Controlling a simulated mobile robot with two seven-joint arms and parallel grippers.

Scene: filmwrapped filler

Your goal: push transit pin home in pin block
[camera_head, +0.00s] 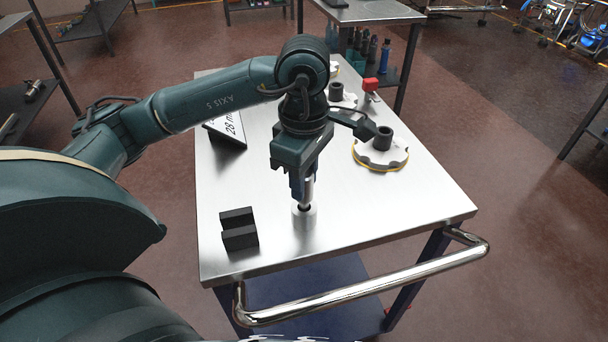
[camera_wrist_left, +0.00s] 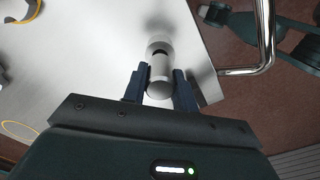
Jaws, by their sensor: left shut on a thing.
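My left gripper (camera_head: 303,194) points down over the near part of the steel table and is shut on a silver cylindrical pin (camera_head: 309,188). The pin also shows between the two fingers in the left wrist view (camera_wrist_left: 159,74). Directly below it stands a short silver round block (camera_head: 304,218), which I take as the pin block; it also shows in the left wrist view (camera_wrist_left: 158,41). A dark patch lies where pin and block meet. I cannot tell how deep the pin sits in it. My right gripper is not in view.
Black blocks (camera_head: 239,237) stand left of the pin block. A sign reading 28 mm (camera_head: 228,131) stands behind them. A white disc with a yellow rim (camera_head: 372,159) and a red-topped item (camera_head: 370,85) lie farther back. A chrome handle (camera_head: 360,287) runs along the front; the tabletop's right front is clear.

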